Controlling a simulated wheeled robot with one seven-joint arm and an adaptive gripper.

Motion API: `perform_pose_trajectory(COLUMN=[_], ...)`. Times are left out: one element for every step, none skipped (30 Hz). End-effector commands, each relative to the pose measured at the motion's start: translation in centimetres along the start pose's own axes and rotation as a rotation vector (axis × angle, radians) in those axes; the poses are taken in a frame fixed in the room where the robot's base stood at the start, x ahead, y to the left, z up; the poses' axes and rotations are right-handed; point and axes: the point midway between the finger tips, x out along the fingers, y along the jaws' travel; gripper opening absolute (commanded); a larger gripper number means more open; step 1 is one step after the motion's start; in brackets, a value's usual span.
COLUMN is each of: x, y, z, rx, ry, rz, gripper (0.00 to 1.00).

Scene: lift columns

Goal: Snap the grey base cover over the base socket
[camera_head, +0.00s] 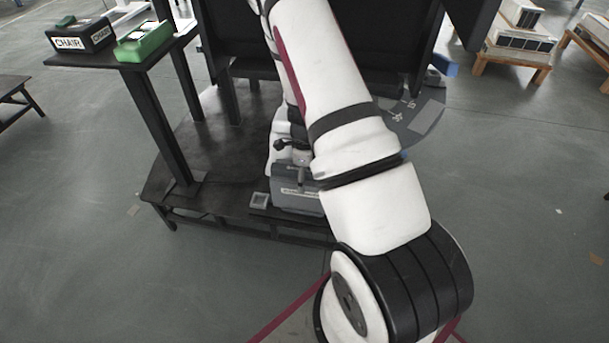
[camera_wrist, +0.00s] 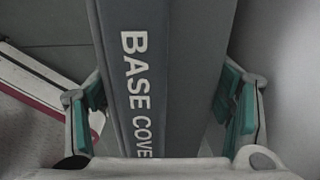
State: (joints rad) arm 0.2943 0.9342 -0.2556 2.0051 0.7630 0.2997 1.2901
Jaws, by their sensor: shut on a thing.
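The grey base cover (camera_wrist: 170,60), lettered "BASE COVER", fills the middle of the wrist view. My gripper (camera_wrist: 165,112) is shut on it, with a green-padded finger on each side. In the head view a grey block with a white label (camera_head: 294,201), apparently the same cover, sits low at the dark platform. My gripper there (camera_head: 298,166) is just above it, partly hidden by my arm. A small square fitting with a pale rim (camera_head: 260,200) lies to its left. I cannot tell whether it is the base socket, nor whether the cover touches the platform.
The dark platform (camera_head: 215,150) has free room left of the cover. A post at left carries a shelf (camera_head: 125,66) with a black "CHAIR" box (camera_head: 82,36) and a green box (camera_head: 143,42). Dark panels stand behind my arm. Pallets with white units (camera_head: 518,42) are at far right.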

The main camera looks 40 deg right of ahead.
Motion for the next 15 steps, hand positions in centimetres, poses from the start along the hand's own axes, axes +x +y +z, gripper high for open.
perform_pose_trajectory(x=[0.0, 0.02, 0.04, 0.06, 0.07, 0.07, 0.07, 0.07, 0.08, 0.08, 0.08, 0.08, 0.08, 0.08, 0.07], y=[-0.02, -0.02, -0.02, -0.02, -0.02, -0.03, -0.02, -0.02, -0.02, -0.02, -0.02, -0.01, -0.02, -0.03, -0.04], z=[0.01, 0.01, 0.01, 0.01, 0.01, 0.01, 0.01, 0.01, 0.01, 0.01, 0.01, 0.0, 0.0, 0.0, 0.01], rx=[0.0, 0.0, 0.0, 0.0, 0.0, 0.0, 0.0, 0.0, 0.0, 0.0, 0.0, 0.0, 0.0, 0.0, 0.0], ry=[0.0, 0.0, 0.0, 0.0, 0.0, 0.0, 0.0, 0.0, 0.0, 0.0, 0.0, 0.0, 0.0, 0.0, 0.0], rz=[0.0, 0.0, 0.0, 0.0, -0.001, -0.001, -0.001, -0.001, 0.0, 0.0, 0.0, 0.0, 0.0, -0.001, -0.001], gripper=[0.35, 0.35, 0.35, 0.35, 0.35, 0.35, 0.35, 0.35, 0.81, 0.87, 0.94, 0.97, 0.97, 0.97, 0.97])
